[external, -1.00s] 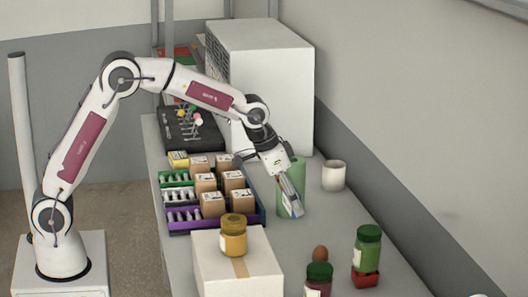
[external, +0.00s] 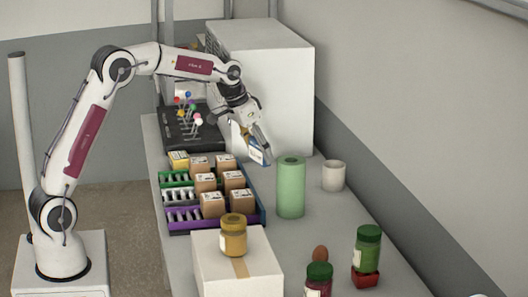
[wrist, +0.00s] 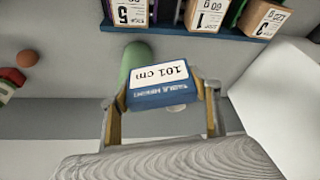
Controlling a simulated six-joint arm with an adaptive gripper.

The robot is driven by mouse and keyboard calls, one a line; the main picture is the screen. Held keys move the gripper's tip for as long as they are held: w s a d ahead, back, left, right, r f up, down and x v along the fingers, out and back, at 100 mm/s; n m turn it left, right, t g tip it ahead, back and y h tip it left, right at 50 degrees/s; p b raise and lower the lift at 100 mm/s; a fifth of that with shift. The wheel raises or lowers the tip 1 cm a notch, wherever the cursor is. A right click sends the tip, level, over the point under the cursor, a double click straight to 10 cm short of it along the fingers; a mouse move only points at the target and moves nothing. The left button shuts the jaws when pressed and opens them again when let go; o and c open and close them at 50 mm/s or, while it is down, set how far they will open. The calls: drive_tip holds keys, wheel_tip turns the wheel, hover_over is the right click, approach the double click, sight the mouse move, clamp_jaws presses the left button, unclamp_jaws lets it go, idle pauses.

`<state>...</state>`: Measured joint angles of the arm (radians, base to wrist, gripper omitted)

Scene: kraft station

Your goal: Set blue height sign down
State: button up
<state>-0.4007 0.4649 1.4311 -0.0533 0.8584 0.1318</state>
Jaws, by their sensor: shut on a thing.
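The blue height sign (wrist: 160,85) is a small blue block with a white label reading "101 cm", upside down in the wrist view. My gripper (wrist: 160,108) is shut on it, one finger at each side. In the external view the sign (external: 259,154) hangs at the fingertips of my gripper (external: 262,145), in front of the white box-shaped unit and behind the green cylinder. I cannot tell whether the sign touches the table.
A green cylinder (external: 291,188) and a white cup (external: 333,176) stand to the right. A rack (external: 255,205) of small cartons is at the left. The large white unit (external: 275,85) stands behind. A black tray (external: 185,138) with coloured balls is at the back left.

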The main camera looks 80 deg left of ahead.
sight(256, 144)
drive_tip(key=a, duration=0.4)
drive_tip(key=shift+n, duration=0.4)
drive_tip(key=shift+w+a+f+n+g+y, duration=0.15)
drive_tip(key=shift+w+a+f+n+y, duration=0.2)
drive_tip(key=shift+w+a+f+n, duration=0.9)
drive_tip(key=shift+w+a+f+n+g+y, duration=0.3)
drive_tip(key=shift+w+a+f, duration=0.45)
drive_tip(key=shift+w+f, duration=1.1)
drive_tip(key=shift+w+a+f+n+g+y, duration=0.1)
drive_tip(key=shift+w+a+f+n+y, duration=0.25)
drive_tip(key=shift+w+a+f+n, duration=1.15)
drive_tip(key=shift+s+d+f+m, duration=0.45)
drive_tip(key=shift+d+f+m, duration=0.05)
drive_tip(key=shift+f+m, duration=0.2)
drive_tip(key=shift+f, duration=2.35)
drive_tip(key=shift+f, duration=0.15)
drive_tip(key=o, duration=1.2)
drive_tip(key=shift+c, duration=0.2)
